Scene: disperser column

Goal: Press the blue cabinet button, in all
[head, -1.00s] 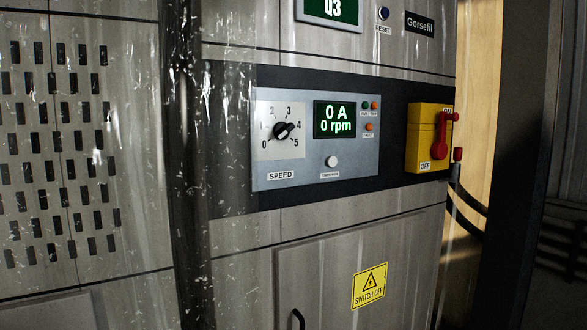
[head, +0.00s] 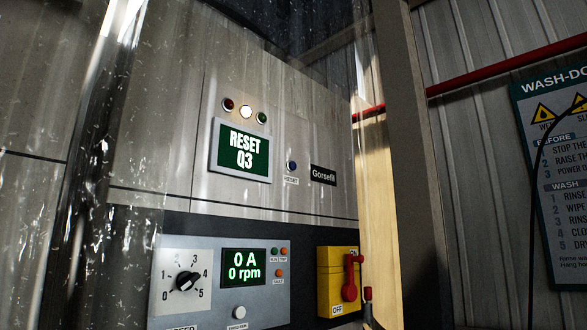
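The blue button (head: 292,166) is a small round button on the upper grey cabinet front, with a small label under it that seems to read RESET. It sits right of a green display (head: 241,150) reading "RESET Q3" and left of a black "Gorsefil" plate (head: 323,175). Three lamps stand above the display: a red one (head: 229,104), a lit white one (head: 246,111) and a dark green one (head: 262,117). Neither of my grippers is in view, and nothing touches the button.
Below are a speed dial (head: 186,281), a small screen (head: 243,266) reading "0 A, 0 rpm", and a yellow switch box (head: 336,281) with a red handle (head: 351,278). A clear, splashed curtain hangs at left. A grey post (head: 408,150) and a wash-down sign (head: 560,170) are right.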

